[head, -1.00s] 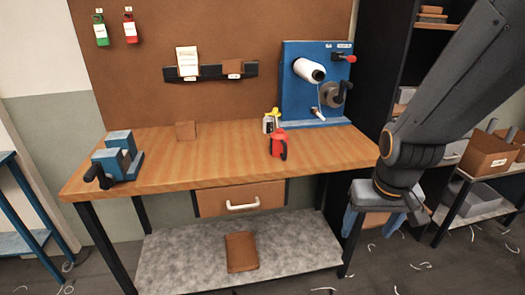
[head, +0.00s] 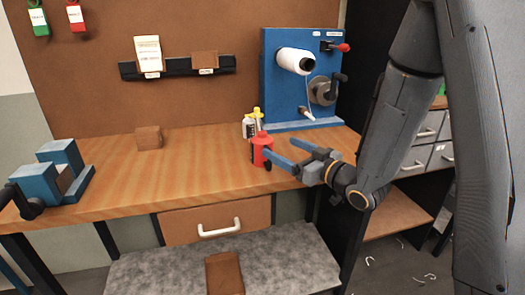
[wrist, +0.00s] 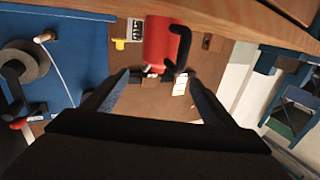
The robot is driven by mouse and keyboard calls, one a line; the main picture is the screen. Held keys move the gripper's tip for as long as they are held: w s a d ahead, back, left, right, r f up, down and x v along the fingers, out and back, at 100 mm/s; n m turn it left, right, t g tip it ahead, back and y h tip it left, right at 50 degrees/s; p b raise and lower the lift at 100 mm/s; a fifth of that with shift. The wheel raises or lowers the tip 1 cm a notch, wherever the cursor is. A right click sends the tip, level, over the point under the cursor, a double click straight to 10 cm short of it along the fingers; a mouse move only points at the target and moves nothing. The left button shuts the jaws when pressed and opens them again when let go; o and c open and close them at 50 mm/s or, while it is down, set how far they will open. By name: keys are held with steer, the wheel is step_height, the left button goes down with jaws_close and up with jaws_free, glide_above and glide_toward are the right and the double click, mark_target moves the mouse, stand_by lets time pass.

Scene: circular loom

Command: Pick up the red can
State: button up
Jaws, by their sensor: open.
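The red can (head: 262,148), with a dark handle, stands upright on the wooden bench (head: 200,170) near its front right. My gripper (head: 284,151) is open, just right of the can in the head view, and one finger overlaps the can's lower side there. In the wrist view the red can (wrist: 160,42) shows with its black curved handle, ahead of the two spread fingers (wrist: 160,78). Nothing is between the fingers that I can make out. Whether a finger touches the can, I cannot tell.
A blue panel with a white spool (head: 296,62) rises at the back right. A brown block (head: 149,138) and a blue vise (head: 60,170) are further left. The bench between is clear.

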mark_target(267, 139)
steer(key=shift+w, duration=0.4)
steer(key=shift+x, duration=0.9)
steer(key=shift+p+x, duration=1.1)
steer(key=shift+x, duration=1.8)
steer(key=shift+r, duration=0.1)
steer(key=c, duration=1.4)
steer(key=shift+c, duration=0.2)
step_height(267, 139, up, 10)
steer(key=b, duration=0.1)
